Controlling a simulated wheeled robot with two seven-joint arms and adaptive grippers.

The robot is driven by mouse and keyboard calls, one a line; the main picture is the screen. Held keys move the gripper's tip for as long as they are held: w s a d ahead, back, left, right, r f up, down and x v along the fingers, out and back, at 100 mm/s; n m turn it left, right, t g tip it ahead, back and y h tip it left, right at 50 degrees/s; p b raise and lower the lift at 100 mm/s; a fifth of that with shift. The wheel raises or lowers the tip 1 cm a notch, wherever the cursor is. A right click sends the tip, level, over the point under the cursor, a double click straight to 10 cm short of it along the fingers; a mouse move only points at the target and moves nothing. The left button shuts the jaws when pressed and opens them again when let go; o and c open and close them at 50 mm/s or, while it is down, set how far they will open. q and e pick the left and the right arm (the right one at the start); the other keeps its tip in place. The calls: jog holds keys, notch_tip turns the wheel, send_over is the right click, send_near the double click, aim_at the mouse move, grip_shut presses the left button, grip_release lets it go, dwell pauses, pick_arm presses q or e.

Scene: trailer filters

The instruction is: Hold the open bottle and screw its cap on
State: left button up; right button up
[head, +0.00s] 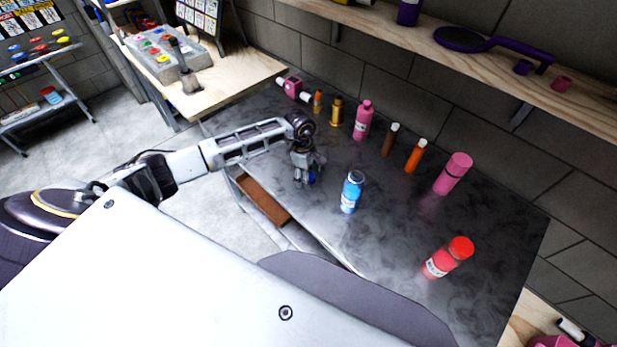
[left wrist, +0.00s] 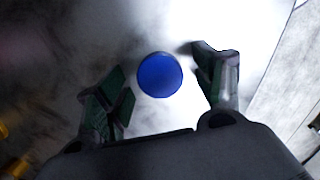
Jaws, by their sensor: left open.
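My left gripper (head: 306,181) points down just left of the bottle. In the left wrist view its fingers (left wrist: 162,92) are open, one on each side of the cap, with gaps to it. My right gripper is not in view.
A red bottle (head: 448,257) stands toward the right front of the dark table (head: 400,215). Pink, orange and brown bottles line the back by the wall, among them a large pink one (head: 453,174). A shelf (head: 480,60) hangs above. The table's front edge is close to the left gripper.

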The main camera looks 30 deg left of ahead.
pick_arm(q)
jog(key=c, duration=0.7)
jog(key=shift+c, duration=0.6)
notch_tip(320, 180, up, 10)
jog(key=b, duration=0.1)
dwell(0.5)
